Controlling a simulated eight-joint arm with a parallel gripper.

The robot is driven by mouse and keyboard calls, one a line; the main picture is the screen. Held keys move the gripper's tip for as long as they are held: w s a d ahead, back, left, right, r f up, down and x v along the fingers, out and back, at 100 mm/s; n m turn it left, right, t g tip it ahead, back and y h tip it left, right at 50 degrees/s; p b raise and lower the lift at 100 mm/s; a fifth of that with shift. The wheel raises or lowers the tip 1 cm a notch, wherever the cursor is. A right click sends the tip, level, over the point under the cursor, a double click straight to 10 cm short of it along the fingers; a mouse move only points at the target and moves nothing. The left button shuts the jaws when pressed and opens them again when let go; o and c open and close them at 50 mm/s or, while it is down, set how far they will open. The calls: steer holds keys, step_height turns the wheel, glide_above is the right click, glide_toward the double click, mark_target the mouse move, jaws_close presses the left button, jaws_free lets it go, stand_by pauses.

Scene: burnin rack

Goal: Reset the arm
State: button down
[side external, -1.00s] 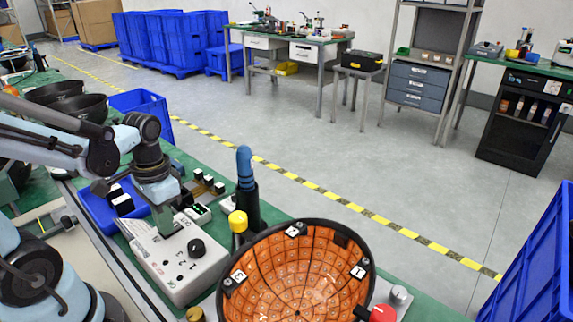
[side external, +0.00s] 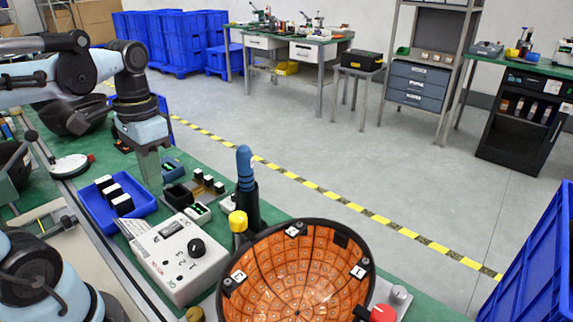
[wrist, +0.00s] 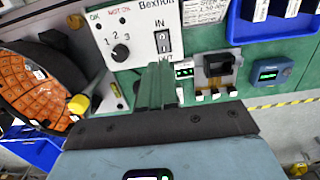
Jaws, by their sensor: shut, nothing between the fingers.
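My gripper (side external: 152,188) is shut and empty. It points down above the green bench, between the blue tray (side external: 107,218) and the small black-and-white modules (side external: 208,184). In the wrist view my gripper's fingers (wrist: 160,78) are together, with the white control box (wrist: 135,38) beyond them. The control box (side external: 172,262) also shows in the side view, with a black knob (side external: 196,247). The blue tray holds several black-and-white blocks.
A black bowl lined with orange tiles (side external: 297,280) stands at the front. A yellow-capped post (side external: 238,221) and a blue-topped tool in a black holder (side external: 245,170) stand beside it. A blue meter (wrist: 270,73) lies near the modules. Blue crates stand on the floor.

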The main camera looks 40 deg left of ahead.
steer(key=w+d+f+t, duration=0.3)
steer(key=w+d+t, duration=0.3)
steer(key=d+t, duration=0.1)
steer(key=shift+w+f+t, duration=0.3)
steer(key=shift+w+t, duration=0.05)
steer(key=shift+t, duration=0.05)
stand_by(0.7)
